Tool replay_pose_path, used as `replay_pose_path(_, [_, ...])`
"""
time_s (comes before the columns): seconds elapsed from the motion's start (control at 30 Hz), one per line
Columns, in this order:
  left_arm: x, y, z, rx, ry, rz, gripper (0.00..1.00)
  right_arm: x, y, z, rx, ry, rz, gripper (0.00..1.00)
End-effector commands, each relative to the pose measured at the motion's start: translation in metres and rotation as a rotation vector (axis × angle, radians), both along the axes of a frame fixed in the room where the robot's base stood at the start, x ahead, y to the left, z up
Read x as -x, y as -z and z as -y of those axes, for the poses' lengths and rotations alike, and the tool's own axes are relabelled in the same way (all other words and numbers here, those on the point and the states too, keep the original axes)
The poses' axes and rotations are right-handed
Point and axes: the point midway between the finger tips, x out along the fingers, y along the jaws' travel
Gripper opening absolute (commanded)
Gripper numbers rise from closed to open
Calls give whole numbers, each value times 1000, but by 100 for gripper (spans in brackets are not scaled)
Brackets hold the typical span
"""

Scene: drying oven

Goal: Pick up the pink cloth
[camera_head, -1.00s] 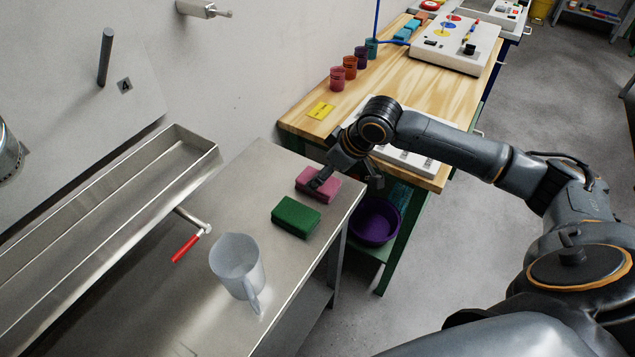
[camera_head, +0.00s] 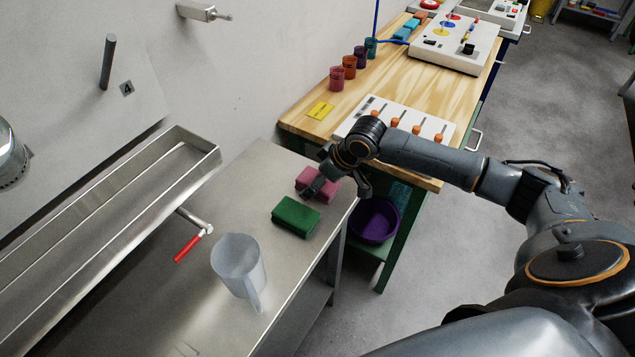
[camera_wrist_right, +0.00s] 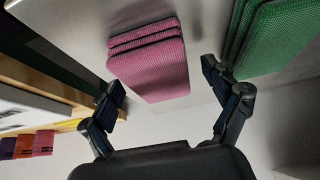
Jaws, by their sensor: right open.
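The pink cloth (camera_head: 316,183) is a thick folded block on the metal table, partly hidden by my right gripper in the head view. In the right wrist view the pink cloth (camera_wrist_right: 150,62) lies ahead of and between the two fingers, apart from them. My right gripper (camera_head: 337,190) is over the table's far right end, at the cloth. Its fingers (camera_wrist_right: 170,88) are spread wide and hold nothing. My left gripper is not in view.
A green cloth (camera_head: 297,217) lies close beside the pink one, also in the right wrist view (camera_wrist_right: 272,40). A translucent jug (camera_head: 238,268) stands nearer. A red-handled lever (camera_head: 187,248) is at left. A wooden table (camera_head: 300,121) adjoins behind; a purple bowl (camera_head: 374,222) sits below.

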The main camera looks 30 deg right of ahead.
Motion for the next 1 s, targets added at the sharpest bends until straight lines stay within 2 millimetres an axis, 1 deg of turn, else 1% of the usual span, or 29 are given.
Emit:
replay_pose_path(0.23, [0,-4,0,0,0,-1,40,0,3,0,0,0,-1,88])
replay_pose_path(0.53, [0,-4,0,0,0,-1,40,0,4,0,0,0,0,88])
replay_pose_path(0.57, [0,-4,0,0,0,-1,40,0,4,0,0,0,0,84])
replay_pose_path(0.6, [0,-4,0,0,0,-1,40,0,4,0,0,0,0,76])
replay_pose_path(0.67, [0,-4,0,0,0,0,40,0,4,0,0,0,0,63])
replay_pose_path(0.7, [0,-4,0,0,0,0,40,0,4,0,0,0,0,55])
replay_pose_path(0.77, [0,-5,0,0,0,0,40,0,3,0,0,0,0,43])
replay_pose_path(0.8, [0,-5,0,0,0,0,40,0,3,0,0,0,0,35])
replay_pose_path(0.83, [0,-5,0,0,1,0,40,0,4,0,0,0,0,30])
replay_pose_path(1.0, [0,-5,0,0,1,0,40,0,3,0,0,0,0,30])
